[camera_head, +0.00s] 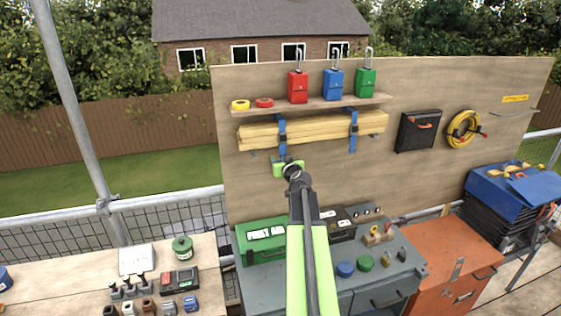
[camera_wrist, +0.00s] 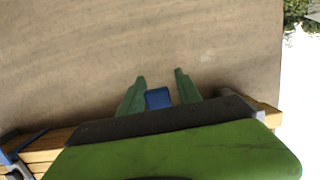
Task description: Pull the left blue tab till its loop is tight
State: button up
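A bundle of pale battens (camera_head: 315,130) lies against the plywood board, wrapped by two blue strap loops. The left loop (camera_head: 282,124) has its blue tab in line with my gripper; the right loop (camera_head: 353,122) has its tab (camera_head: 352,146) hanging free. My gripper (camera_head: 284,158) is just below the left loop and hides most of that tab in the head view. In the wrist view, my two green fingers (camera_wrist: 158,85) are apart. The left blue tab (camera_wrist: 158,98) shows between them, with a gap visible on its right side. I cannot tell how snug the left loop is.
A shelf (camera_head: 315,103) above the battens holds red, blue and green padlocks and tape rolls. A black case (camera_head: 418,130) and a yellow coil (camera_head: 463,129) hang to the right. Below stands a grey bench (camera_head: 365,276) with a green case (camera_head: 262,240) on top.

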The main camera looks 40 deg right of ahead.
jog(key=shift+d, duration=0.15)
grip_shut()
jog(key=shift+f, duration=0.1)
notch_tip(320, 180, down, 5)
jog(key=b, duration=0.5)
dwell(0.4)
jog(key=shift+o, duration=1.4)
grip_release()
jog(key=shift+o, duration=0.3)
jog(key=o, duration=0.4)
